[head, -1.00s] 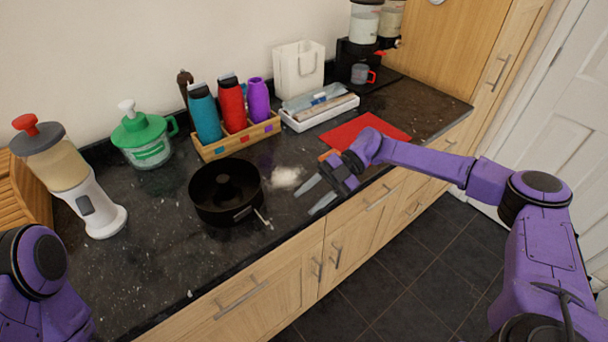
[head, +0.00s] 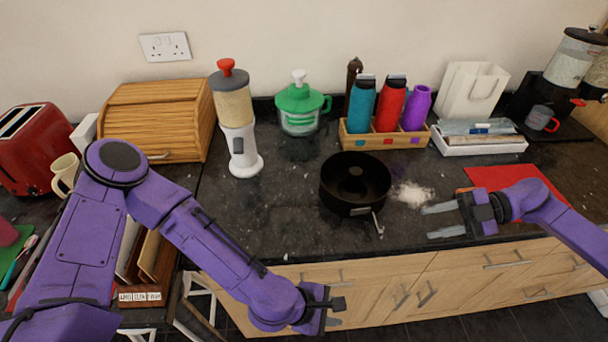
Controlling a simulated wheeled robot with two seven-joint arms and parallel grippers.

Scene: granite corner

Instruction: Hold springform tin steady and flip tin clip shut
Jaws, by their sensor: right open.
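The black springform tin (head: 355,183) stands upright on the dark granite worktop, with a raised centre inside. Its metal clip (head: 377,222) is on the front right of the wall, with the lever sticking outward. My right gripper (head: 442,220) is open and empty to the right of the tin, its two grey fingers pointing left toward the clip, apart from it. My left gripper (head: 330,306) is below and in front of the tin, out past the worktop's front edge and touching nothing I can see. Its fingers are hard to make out.
White powder (head: 412,194) lies just right of the tin. A red mat (head: 515,181) is further right. Behind stand a bottle crate (head: 385,141), a green-lidded jug (head: 299,112) and a white dispenser (head: 241,150). Worktop left of the tin is clear.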

